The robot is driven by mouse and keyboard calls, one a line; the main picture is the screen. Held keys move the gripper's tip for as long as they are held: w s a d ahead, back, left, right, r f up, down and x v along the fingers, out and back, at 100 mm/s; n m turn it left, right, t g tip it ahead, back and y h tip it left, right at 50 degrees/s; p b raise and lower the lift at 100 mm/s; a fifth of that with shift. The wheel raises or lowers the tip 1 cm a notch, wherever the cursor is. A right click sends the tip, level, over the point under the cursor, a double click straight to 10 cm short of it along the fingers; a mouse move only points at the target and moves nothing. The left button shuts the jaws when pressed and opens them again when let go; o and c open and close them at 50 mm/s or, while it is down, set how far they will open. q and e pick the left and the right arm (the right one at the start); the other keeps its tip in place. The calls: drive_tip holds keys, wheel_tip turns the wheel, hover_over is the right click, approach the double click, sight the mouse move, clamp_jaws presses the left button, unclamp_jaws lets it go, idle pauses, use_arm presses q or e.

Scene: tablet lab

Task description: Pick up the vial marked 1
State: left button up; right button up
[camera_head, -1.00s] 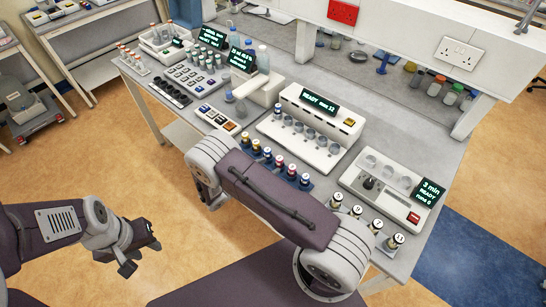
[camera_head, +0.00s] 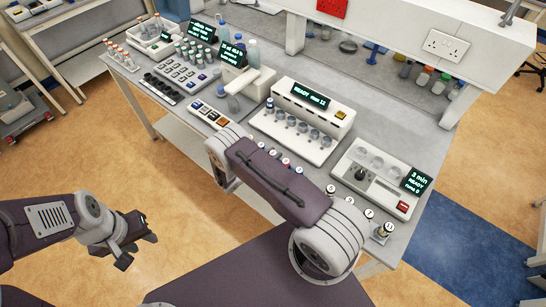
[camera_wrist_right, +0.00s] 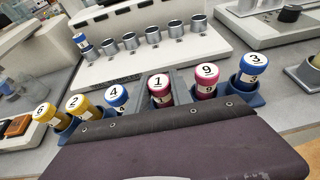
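The vial marked 1 (camera_wrist_right: 159,90) has a magenta cap and stands upright in a row in the right wrist view. On its left are vials marked 4 (camera_wrist_right: 116,97), 2 (camera_wrist_right: 80,106) and 6 (camera_wrist_right: 47,115); on its right are vials marked 9 (camera_wrist_right: 206,80) and 3 (camera_wrist_right: 252,70). My right gripper (camera_wrist_right: 161,100) has grey fingers on both sides of vial 1, apparently open; its lower part is hidden. In the head view my right arm hides this gripper and most of the row. My left gripper (camera_head: 137,243) is open and empty, left of the bench.
A station reading READY (camera_head: 312,125) stands behind the row, with a blue-capped vial (camera_wrist_right: 82,43) in its leftmost position. A device reading 3 min (camera_head: 372,178) is to the right. Several numbered vials stand near the front edge, by my arm. Open floor lies left.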

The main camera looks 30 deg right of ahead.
sight(273, 153)
clamp_jaws()
drive_tip(key=shift+r, duration=0.1)
drive_tip(key=shift+r, duration=0.25)
wheel_tip(273, 153, up, 9)
drive_tip(key=shift+r+b, duration=0.2)
drive_tip(key=shift+b, duration=0.8)
